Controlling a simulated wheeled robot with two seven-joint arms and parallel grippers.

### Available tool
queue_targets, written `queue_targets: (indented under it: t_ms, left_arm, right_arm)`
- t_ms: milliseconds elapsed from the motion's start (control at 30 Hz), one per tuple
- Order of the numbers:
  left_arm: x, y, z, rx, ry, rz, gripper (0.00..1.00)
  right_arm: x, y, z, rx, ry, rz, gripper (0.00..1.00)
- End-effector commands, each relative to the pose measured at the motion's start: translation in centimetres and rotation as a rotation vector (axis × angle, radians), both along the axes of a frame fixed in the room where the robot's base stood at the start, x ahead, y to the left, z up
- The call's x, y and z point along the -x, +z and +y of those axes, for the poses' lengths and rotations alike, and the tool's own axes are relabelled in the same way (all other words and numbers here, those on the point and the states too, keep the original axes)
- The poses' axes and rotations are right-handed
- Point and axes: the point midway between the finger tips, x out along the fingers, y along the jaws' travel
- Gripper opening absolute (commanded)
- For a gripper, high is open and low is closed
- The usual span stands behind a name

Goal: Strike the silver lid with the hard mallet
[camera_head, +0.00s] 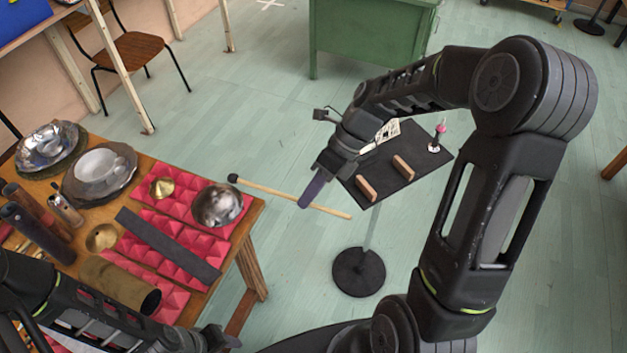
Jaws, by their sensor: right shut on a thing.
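My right gripper (314,186) is shut on the pale wooden shaft of a mallet (270,191). The mallet lies nearly level, and its small dark head (233,178) points left, close to the table's right corner. In this view the head appears just above a shiny silver dome (217,205), which looks like the silver lid and sits on red foam. I cannot tell whether head and dome touch; a gap seems to show. My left gripper (218,338) is low at the bottom edge, mostly cut off, and its jaws are unclear.
The wooden table also holds silver bowls or lids (100,172), a small brass dome (162,187), a dark bar (168,245), a brass tube (120,283) and dark tubes. A black stand tray (405,160) with wooden blocks is behind my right gripper. Open floor lies between.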

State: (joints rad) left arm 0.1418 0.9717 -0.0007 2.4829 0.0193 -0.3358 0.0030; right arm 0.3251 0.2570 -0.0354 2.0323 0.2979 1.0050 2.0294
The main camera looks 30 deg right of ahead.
Motion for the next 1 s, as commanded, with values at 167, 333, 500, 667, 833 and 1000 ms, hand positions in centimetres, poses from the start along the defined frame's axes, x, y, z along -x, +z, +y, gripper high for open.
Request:
queue_targets:
  t_ms: [167, 333, 500, 667, 833, 1000]
  left_arm:
    - [0.0, 0.0, 0.0, 0.0, 0.001, 0.001, 0.36]
    - [0.0, 0.4, 0.0, -0.001, 0.001, 0.001, 0.36]
    - [0.0, -0.5, 0.0, 0.0, 0.0, -0.001, 0.36]
    - [0.0, -1.4, -0.1, 0.002, 0.0, -0.005, 0.36]
    - [-0.1, -1.8, -0.2, 0.005, 0.0, -0.008, 0.36]
    - [-0.1, -1.7, -0.2, 0.005, 0.0, -0.008, 0.36]
  right_arm:
    - [0.0, 0.0, 0.0, 0.0, -0.001, 0.001, 0.0]
    - [0.0, 0.2, 0.0, 0.0, -0.003, 0.001, 0.0]
    - [-0.3, -1.6, 0.2, 0.0, -0.003, 0.002, 0.0]
    - [-0.8, -3.6, 0.6, 0.0, -0.002, 0.002, 0.0]
    - [-1.2, -4.8, 0.9, 0.001, -0.004, -0.001, 0.0]
    - [-1.2, -4.8, 0.9, 0.001, -0.005, -0.002, 0.0]
